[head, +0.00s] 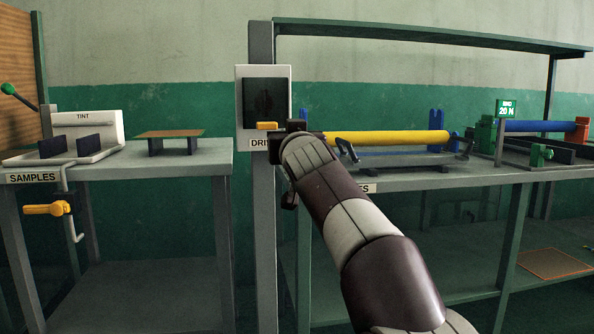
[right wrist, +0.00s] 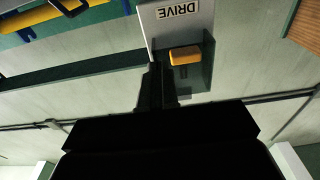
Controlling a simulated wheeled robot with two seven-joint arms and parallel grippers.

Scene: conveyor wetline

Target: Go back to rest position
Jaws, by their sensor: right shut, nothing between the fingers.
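My right arm reaches up from the lower right in the head view. My right gripper (head: 288,132) is at the DRIVE switch box (head: 240,105), mostly hidden behind its own wrist. In the right wrist view, which is turned upside down, the gripper (right wrist: 157,72) is shut and empty. Its fingertips overlap the edge of the box (right wrist: 196,20), beside the orange switch handle (right wrist: 185,55). I cannot tell whether they touch it. The handle also shows in the head view (head: 266,126). My left gripper is not in view.
A yellow roller (head: 385,138) lies on a bench to the right, with a blue roller (head: 540,126) beyond it. A samples table (head: 190,155) stands left, with a tint tray (head: 85,157) and an orange-handled valve (head: 48,209). A post (head: 262,220) carries the box. An overhead beam (head: 430,36) spans the bench.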

